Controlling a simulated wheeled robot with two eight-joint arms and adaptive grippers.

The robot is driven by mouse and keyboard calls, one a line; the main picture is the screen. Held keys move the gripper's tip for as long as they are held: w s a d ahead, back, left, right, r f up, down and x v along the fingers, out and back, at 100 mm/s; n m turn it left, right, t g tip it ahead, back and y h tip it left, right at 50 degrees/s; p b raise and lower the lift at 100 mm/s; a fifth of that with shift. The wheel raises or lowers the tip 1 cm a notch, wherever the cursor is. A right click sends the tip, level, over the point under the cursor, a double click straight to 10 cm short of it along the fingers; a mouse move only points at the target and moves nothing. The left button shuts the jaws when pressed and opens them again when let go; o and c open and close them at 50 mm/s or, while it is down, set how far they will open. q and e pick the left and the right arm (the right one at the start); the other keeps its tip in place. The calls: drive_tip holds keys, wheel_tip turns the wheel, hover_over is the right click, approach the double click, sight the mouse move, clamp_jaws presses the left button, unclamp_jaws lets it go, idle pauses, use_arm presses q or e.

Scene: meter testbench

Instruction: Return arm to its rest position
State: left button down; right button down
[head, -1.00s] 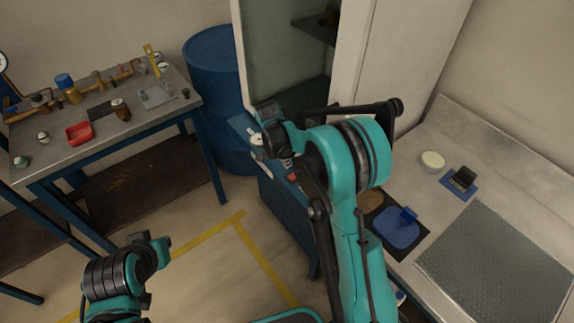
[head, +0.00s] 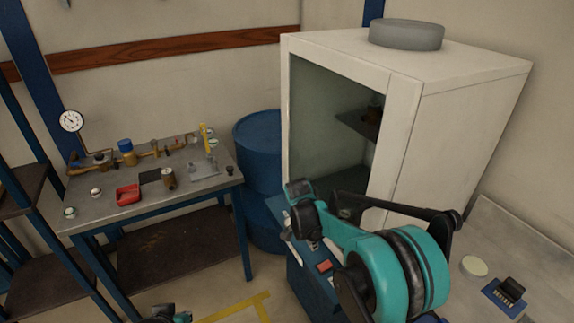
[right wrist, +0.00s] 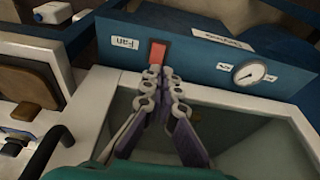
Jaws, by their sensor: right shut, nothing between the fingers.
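My right arm (head: 345,237) reaches from the lower right of the head view toward the blue unit (head: 307,283) in front of the white cabinet. In the right wrist view my right gripper (right wrist: 164,72) is shut and empty. Its fingertips are just below a red switch (right wrist: 157,53) beside the "Fan" label on a blue panel (right wrist: 190,48). I cannot tell whether they touch it. My own arm partly hides the blue unit in the head view. Only a small part of my left arm (head: 166,314) shows at the bottom edge; its gripper is not identifiable.
The white cabinet (head: 460,90) stands close behind my right arm. A blue barrel (head: 258,150) and a metal workbench (head: 215,185) with fittings are to the left. A pale counter (head: 510,235) lies at right. A gauge (right wrist: 250,74) sits on the panel.

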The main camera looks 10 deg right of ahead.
drive_tip(key=s+d+r+n+t+y, duration=0.1)
drive_tip(key=s+r+n+t+y, duration=0.15)
drive_tip(key=s+r+n, duration=0.7)
drive_tip(key=s+n+t, duration=0.3)
drive_tip(key=s+n, duration=0.1)
drive_tip(key=s, duration=1.1)
drive_tip(key=shift+s+d+r+t, duration=0.15)
drive_tip(key=shift+s+r+t, duration=0.1)
drive_tip(key=shift+t, duration=0.1)
